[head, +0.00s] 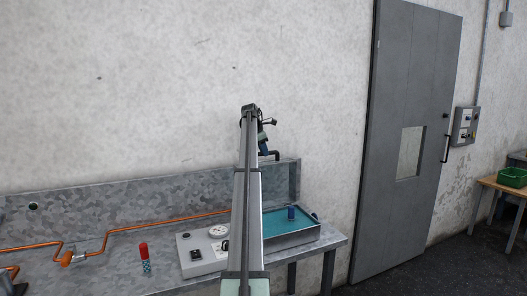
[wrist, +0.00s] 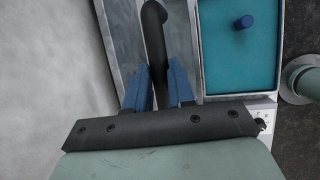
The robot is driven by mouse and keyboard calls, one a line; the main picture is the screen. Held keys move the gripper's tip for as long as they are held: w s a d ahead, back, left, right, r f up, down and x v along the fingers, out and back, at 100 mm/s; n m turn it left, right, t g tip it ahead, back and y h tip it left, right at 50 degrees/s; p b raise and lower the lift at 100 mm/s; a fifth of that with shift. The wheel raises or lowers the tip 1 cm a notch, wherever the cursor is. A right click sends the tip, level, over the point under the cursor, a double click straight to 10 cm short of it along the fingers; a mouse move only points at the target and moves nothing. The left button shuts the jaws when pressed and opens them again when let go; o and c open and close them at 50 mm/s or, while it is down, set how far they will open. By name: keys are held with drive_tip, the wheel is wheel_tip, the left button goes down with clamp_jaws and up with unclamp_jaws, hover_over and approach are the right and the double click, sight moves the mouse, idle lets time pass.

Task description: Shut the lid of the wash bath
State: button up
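The wash bath (head: 292,241) is a low grey box on the metal bench. In the head view my gripper (head: 265,141) is high behind the bath.
A control box with a gauge (head: 217,231) stands left of the bath. A red-topped cylinder (head: 144,257) and copper piping (head: 120,228) are farther left. A grey door (head: 400,100) is at the right.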

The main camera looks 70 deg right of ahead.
clamp_jaws()
